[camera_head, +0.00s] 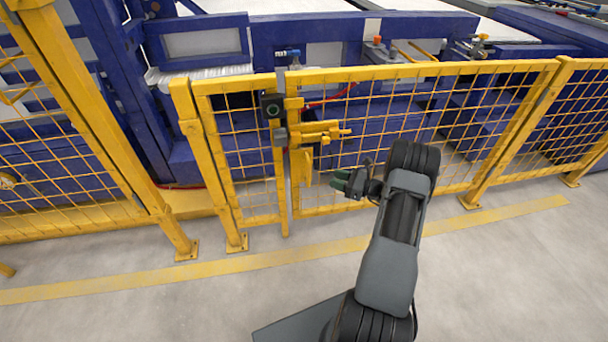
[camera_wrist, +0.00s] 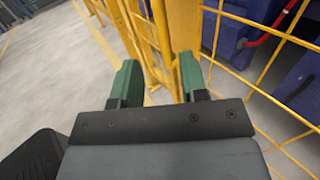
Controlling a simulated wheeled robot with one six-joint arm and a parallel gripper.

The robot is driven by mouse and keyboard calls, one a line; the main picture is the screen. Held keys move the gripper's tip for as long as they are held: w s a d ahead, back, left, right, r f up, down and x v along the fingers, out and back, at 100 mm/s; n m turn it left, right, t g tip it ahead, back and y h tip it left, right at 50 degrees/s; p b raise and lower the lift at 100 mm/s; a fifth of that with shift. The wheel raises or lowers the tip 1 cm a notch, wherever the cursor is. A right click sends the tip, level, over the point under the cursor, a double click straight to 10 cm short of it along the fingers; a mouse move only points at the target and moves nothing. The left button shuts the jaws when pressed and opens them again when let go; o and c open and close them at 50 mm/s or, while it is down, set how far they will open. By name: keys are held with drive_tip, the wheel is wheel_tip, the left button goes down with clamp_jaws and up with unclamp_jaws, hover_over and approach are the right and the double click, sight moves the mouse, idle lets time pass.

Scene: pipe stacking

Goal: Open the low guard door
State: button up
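The low guard door (camera_head: 427,70) is a yellow frame with wire mesh, and it looks closed in line with the fence. A yellow latch with a handle (camera_head: 320,132) sits by the seam near its left side. A black lock box (camera_head: 272,106) is just left of the seam. My gripper (camera_head: 342,182) is in front of the mesh, below and right of the latch, apart from it. In the wrist view, my gripper's two green fingers (camera_wrist: 158,78) are spread with nothing held between them. A yellow post (camera_wrist: 178,28) shows beyond them.
Blue machinery (camera_head: 205,42) stands close behind the fence. Fixed fence panels and posts (camera_head: 85,90) continue on the left and right. A yellow floor line (camera_head: 180,268) runs along the front. The grey floor (camera_head: 130,310) in front is clear.

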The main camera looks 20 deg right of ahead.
sight(304, 170)
drive_tip(key=b+x, duration=0.2)
drive_tip(key=x, duration=1)
drive_tip(key=shift+w+a+b, duration=0.25)
drive_tip(key=shift+a+b, duration=0.05)
drive_tip(key=shift+b, duration=0.1)
drive_tip(key=shift+c, duration=0.4)
clamp_jaws()
